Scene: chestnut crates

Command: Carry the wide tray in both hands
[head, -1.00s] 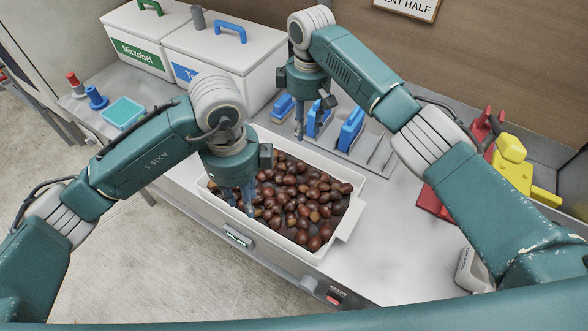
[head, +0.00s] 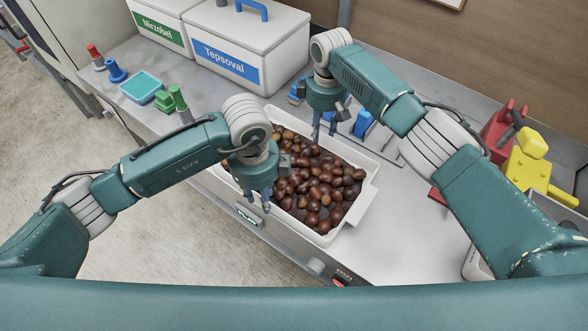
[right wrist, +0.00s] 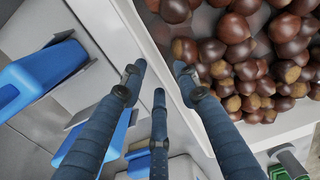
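The wide tray (head: 360,208) is white and holds many brown chestnuts (head: 318,182). It rests on the grey bench in the head view; my left arm covers its left end. My right gripper (head: 325,132) points down at the tray's far long side, its fingers apart. In the right wrist view, the tray's rim (right wrist: 170,68) runs between the spread fingertips (right wrist: 160,82), with chestnuts on the right; I cannot tell whether they touch it. My left gripper (head: 259,204) points down at the near long side, its fingers apart. Its contact with the rim is unclear.
A white box labelled Tepsoval (head: 222,65) and a green-labelled box (head: 158,36) stand at the back left. Blue pieces in a rack (head: 362,124) lie close behind the tray. Red and yellow objects (head: 530,165) stand right.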

